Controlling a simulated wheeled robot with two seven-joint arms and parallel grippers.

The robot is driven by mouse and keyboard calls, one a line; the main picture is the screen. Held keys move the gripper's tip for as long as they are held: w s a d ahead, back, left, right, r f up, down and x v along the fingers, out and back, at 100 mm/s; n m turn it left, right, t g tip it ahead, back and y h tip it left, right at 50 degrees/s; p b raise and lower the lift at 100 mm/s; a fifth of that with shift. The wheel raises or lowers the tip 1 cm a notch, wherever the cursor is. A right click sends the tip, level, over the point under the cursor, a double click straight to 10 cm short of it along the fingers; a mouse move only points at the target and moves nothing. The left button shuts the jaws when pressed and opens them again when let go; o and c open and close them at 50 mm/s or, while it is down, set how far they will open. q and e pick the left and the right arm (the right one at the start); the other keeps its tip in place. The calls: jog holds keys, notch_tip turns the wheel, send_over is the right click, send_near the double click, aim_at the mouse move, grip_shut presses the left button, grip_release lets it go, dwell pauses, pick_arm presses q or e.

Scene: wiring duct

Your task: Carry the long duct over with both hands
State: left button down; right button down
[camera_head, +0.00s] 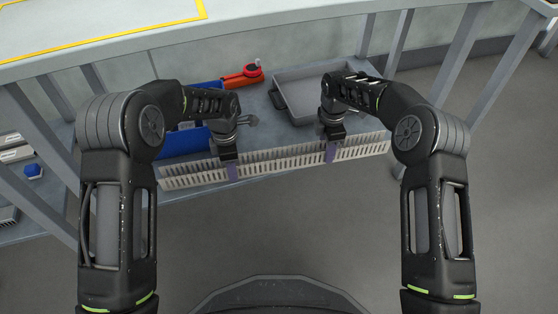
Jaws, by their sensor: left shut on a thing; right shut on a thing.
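The long duct (280,160) is a pale grey slotted strip, held lengthwise across the picture with its right end a little higher. My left gripper (230,168) is shut on it left of its middle. My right gripper (332,150) is shut on it nearer the right end. Purple-grey pieces show at both grips. The duct is in front of the lower shelf's front edge as seen from my head. Whether it touches the shelf cannot be told. The fingertips are partly hidden by the wrists.
On the lower shelf stand a grey tray (312,88), a blue bin (185,142) and a red tool (243,76). A worktop with yellow lines (120,30) lies above. Metal legs stand left and right. The floor (290,225) in front is clear.

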pick_arm(q)
jog(key=shift+r, duration=0.1)
pick_arm(e)
jog(key=shift+r, duration=0.1)
